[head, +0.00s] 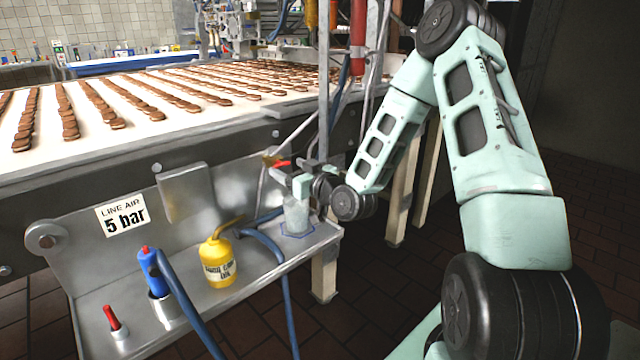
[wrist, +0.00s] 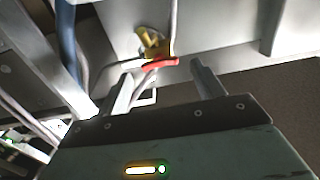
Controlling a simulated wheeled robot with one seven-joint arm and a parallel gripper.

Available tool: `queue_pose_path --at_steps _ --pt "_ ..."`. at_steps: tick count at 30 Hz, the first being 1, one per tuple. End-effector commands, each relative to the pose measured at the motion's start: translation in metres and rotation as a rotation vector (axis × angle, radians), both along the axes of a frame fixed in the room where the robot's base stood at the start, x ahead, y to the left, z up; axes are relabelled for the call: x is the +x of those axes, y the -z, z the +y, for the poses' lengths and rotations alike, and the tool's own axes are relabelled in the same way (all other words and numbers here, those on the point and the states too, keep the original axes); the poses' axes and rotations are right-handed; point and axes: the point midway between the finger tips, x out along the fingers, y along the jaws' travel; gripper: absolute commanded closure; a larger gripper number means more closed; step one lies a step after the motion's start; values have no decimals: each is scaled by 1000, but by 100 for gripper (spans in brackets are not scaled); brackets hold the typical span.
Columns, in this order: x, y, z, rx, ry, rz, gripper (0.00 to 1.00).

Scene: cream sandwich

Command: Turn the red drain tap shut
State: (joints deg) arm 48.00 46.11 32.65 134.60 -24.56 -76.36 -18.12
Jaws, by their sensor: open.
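The red drain tap handle (wrist: 160,63) shows in the wrist view as a short red bar lying nearly crosswise. It sits on a brass-yellow valve body (wrist: 153,42). In the head view the red handle (head: 283,163) is small, below the conveyor edge, with a bit of brass at its left. My gripper (wrist: 163,76) is open and empty, its two fingers apart on either side of the handle in the picture. The handle appears at or just beyond the fingertips; I cannot tell whether they touch. In the head view my gripper (head: 287,175) is close to the tap, partly hidden.
Below is a metal shelf (head: 255,292) with a yellow oil can (head: 218,262), a blue tool (head: 153,272) in a cup, a red-tipped tube (head: 112,320) and a clear container (head: 297,216) under my gripper. Blue hoses hang nearby. A conveyor (head: 200,118) with biscuits runs above.

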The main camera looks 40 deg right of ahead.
Motion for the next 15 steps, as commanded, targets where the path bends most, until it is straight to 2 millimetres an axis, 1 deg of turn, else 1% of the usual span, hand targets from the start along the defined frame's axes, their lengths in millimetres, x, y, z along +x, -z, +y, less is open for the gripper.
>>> queue_pose_path --at_steps 1,9,11,15 --pt "-13 0 -1 0 0 3 33" --pt "-77 0 -3 1 2 3 33" --pt "-78 -7 -3 4 0 2 33" --pt "-82 -7 -5 5 0 1 33"
